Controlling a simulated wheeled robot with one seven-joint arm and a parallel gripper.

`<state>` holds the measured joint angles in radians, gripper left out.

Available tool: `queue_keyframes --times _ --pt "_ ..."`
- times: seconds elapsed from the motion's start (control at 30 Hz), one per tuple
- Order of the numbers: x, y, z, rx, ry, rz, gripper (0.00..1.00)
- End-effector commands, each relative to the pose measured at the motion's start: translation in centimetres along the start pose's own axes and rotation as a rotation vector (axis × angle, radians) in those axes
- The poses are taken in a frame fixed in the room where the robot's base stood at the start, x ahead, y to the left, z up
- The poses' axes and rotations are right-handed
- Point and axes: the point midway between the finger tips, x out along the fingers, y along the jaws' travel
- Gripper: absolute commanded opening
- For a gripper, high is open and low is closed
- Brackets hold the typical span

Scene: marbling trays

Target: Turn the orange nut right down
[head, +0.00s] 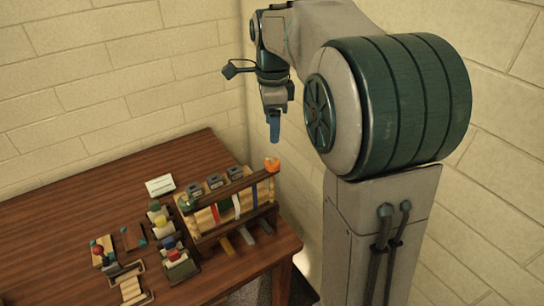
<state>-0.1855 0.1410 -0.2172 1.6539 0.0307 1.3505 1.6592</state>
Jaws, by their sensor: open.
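The orange nut (271,164) sits at the top right end of a wooden rack (215,219), at the end of its dark upper bar. It is small in the picture, and how far down it is turned cannot be told. My gripper (274,135) hangs in the air above the orange nut, pointing down, with blue fingers. It is open, empty and clear of the nut. The fingers overlap in this view, so the gap between them is hidden.
The rack stands near the wooden table's (75,210) right corner, with coloured strips below its bar and several grey-topped blocks (214,180) behind. Small trays and coloured pieces (160,220) crowd its left side. The table's far left is bare.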

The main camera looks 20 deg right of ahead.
Motion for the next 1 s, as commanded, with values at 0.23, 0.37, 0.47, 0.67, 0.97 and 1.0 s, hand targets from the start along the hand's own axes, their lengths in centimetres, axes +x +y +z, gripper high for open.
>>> queue_keyframes --times 0.23,0.37,0.47,0.67,0.97,1.0 --pt "5.4 0.1 0.0 -0.001 0.0 0.006 0.59" --pt "7.9 0.1 0.0 -0.001 0.0 0.005 0.59" --pt "9.4 0.1 0.0 -0.001 0.0 0.003 0.59" --pt "10.9 0.1 0.0 -0.002 0.0 0.001 0.59" --pt "11.2 0.0 0.0 -0.003 0.0 -0.001 0.59" --pt "11.2 0.0 0.0 -0.003 0.0 -0.001 0.48"
